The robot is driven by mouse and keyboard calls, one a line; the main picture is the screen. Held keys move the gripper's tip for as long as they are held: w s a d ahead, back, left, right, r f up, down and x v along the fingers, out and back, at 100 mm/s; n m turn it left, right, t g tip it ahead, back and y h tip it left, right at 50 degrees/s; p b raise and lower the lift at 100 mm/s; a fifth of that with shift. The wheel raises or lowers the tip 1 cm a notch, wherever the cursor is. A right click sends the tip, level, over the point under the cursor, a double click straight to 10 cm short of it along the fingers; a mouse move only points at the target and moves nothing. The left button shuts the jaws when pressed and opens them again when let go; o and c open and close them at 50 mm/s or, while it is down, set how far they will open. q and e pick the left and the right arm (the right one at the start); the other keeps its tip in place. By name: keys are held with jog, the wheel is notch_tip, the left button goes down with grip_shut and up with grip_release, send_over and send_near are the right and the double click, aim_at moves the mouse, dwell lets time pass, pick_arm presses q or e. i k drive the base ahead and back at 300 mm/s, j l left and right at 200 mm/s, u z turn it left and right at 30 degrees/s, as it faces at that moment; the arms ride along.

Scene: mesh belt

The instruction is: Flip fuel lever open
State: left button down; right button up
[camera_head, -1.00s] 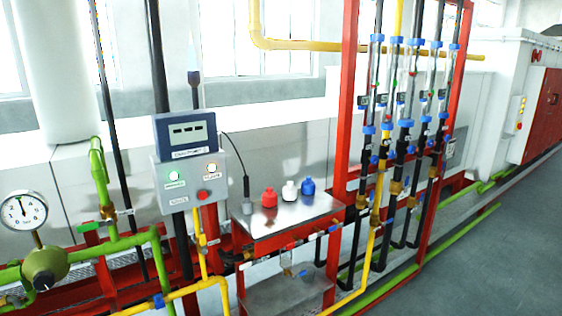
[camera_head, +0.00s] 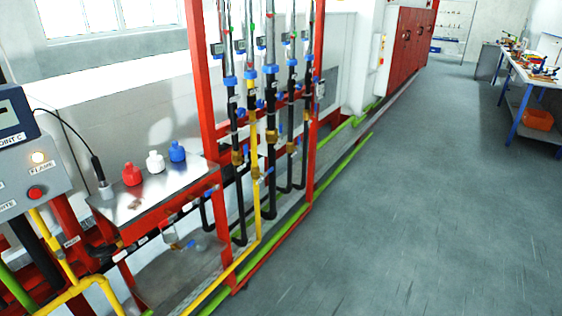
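I cannot make out for sure which part is the fuel lever. A yellow pipe (camera_head: 255,190) runs down through the red frame (camera_head: 200,90) among black pipes, with brass fittings and small blue parts on the lines. Another yellow pipe (camera_head: 82,288) with a small tag is at the lower left, below the grey control box (camera_head: 32,180). The box has a lit lamp marked FLAME and a red button. Neither of my grippers is in view.
A metal-topped red stand (camera_head: 150,190) carries a red bottle (camera_head: 131,175), a white bottle (camera_head: 156,162) and a blue bottle (camera_head: 177,152). Green pipe (camera_head: 340,162) runs low along the floor edge. The grey floor (camera_head: 420,210) is open to the right, up to a workbench (camera_head: 535,75).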

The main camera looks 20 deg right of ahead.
aim_at(269, 170)
jog(key=i+l+z, duration=0.3)
jog(key=i+l, duration=0.55)
jog(key=l, duration=0.1)
